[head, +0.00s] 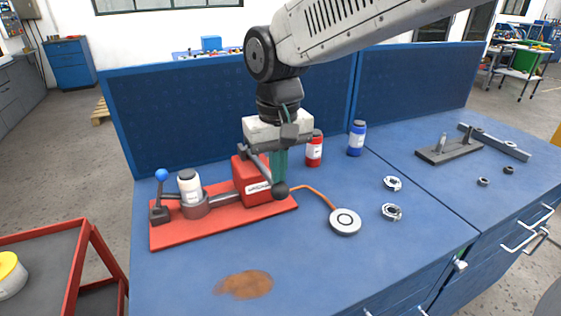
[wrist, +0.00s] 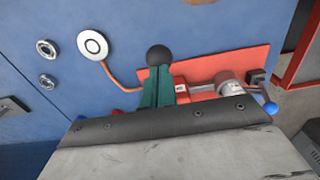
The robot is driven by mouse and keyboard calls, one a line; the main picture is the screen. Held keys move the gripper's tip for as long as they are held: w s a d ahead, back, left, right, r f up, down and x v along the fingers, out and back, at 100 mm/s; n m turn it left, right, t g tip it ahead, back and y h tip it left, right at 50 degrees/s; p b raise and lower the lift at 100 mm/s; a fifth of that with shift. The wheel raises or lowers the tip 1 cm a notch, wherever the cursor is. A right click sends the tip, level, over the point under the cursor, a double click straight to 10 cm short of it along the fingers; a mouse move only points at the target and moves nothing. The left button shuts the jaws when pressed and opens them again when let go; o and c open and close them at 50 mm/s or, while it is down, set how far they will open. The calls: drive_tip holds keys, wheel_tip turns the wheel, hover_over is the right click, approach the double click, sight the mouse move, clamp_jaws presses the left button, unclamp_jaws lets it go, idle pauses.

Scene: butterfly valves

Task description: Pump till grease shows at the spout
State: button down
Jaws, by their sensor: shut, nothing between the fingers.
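A red pump block (head: 252,180) stands on a red base plate (head: 165,235). Its dark lever (head: 262,168) slopes down to the right and ends in a black ball knob (head: 281,190). My gripper (head: 279,176) points down with its green fingers shut and empty, right behind the knob. In the wrist view the black knob (wrist: 160,55) shows just beyond the fingertips (wrist: 159,70); I cannot tell whether they touch. An orange hose (head: 321,194) runs from the pump to a round pale disc (head: 345,222) with a dark ring. I cannot make out grease there.
A white bottle (head: 189,186) stands in a grey cup beside a blue-knobbed lever (head: 161,175) on the plate. Red (head: 314,150) and blue (head: 357,138) bottles stand behind. Metal rings (head: 391,212) lie right. A brown stain (head: 245,285) marks the front. A blue panel (head: 180,110) backs the bench.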

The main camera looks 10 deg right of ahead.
drive_tip(key=shift+s+f, duration=0.2)
drive_tip(key=shift+f, duration=0.65)
drive_tip(key=shift+w+a+r, duration=0.1)
drive_tip(key=shift+w+r, duration=0.1)
drive_tip(key=shift+r, duration=1)
drive_tip(key=shift+w+r, duration=0.2)
drive_tip(key=shift+r, duration=1.05)
drive_tip(key=shift+w+a+r, duration=0.1)
drive_tip(key=shift+w+r, duration=0.1)
drive_tip(key=shift+r, duration=1)
drive_tip(key=shift+d+f, duration=0.1)
drive_tip(key=shift+f, duration=0.05)
drive_tip(key=shift+s+d+f, duration=0.1)
drive_tip(key=shift+s+f, duration=0.1)
drive_tip(key=shift+f, duration=1)
drive_tip(key=shift+s+f, duration=0.25)
drive_tip(key=shift+f, duration=0.9)
drive_tip(key=shift+s+d+f, duration=0.1)
drive_tip(key=shift+s+f, duration=0.1)
drive_tip(key=shift+f, duration=1)
drive_tip(key=shift+w+a+r, duration=0.1)
drive_tip(key=shift+w+r, duration=0.1)
drive_tip(key=shift+r, duration=1)
drive_tip(key=shift+w+a+r, duration=0.1)
drive_tip(key=shift+w+r, duration=0.15)
drive_tip(key=shift+r, duration=1)
drive_tip(key=shift+w+a+r, duration=0.1)
drive_tip(key=shift+w+r, duration=0.1)
drive_tip(key=shift+r, duration=1)
wheel_tip(320, 180, up, 6)
